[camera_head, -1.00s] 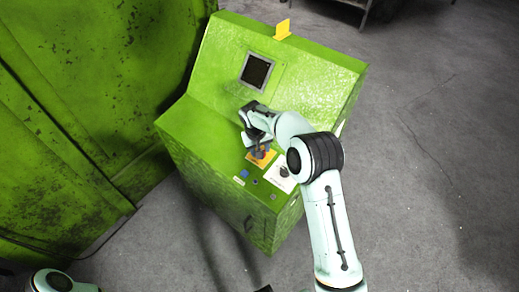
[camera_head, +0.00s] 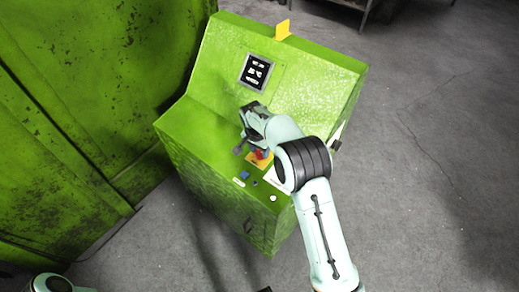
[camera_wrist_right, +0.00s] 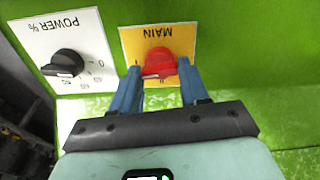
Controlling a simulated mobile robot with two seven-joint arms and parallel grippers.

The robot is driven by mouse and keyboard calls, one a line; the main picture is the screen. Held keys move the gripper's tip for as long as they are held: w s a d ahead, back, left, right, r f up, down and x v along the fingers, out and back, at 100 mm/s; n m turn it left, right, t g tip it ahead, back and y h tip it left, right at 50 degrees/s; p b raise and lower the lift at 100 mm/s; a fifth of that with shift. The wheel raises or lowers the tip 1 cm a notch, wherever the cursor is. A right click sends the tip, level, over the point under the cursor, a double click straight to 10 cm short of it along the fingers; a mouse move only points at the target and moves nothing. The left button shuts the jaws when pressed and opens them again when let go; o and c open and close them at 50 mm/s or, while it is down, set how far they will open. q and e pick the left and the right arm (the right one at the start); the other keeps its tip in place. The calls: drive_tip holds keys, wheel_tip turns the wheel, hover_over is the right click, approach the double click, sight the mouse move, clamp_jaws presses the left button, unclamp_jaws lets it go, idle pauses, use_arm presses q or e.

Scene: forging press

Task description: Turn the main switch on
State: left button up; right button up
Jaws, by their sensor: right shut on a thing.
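The red main switch knob (camera_wrist_right: 160,63) sits on a yellow plate (camera_wrist_right: 187,36) marked MAIN in the right wrist view. My right gripper (camera_wrist_right: 159,72) has its two blue fingers on either side of the knob, shut on it. The white mark on the knob points left and slightly down in that view. In the head view, the red knob (camera_head: 259,153) shows on the sloped desk of the green console (camera_head: 205,135), partly hidden by my right gripper (camera_head: 257,152). The console's screen (camera_head: 256,72) is lit with white symbols. My left gripper is out of view.
A black POWER % dial (camera_wrist_right: 66,63) on a white plate is left of the main switch in the wrist view. A blue button (camera_head: 244,174) and a bright white round piece (camera_head: 273,198) are on the console's front. A large green machine wall (camera_head: 70,100) stands left.

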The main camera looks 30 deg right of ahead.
sight(256, 162)
drive_tip(key=shift+m, duration=0.6)
drive_tip(key=o, duration=1.1)
drive_tip(key=shift+c, duration=0.2)
drive_tip(key=shift+r, duration=0.1)
wheel_tip(256, 162, up, 13)
drive_tip(key=a+p, duration=0.1)
drive_tip(key=a, duration=0.1)
drive_tip(key=shift+s, duration=0.45)
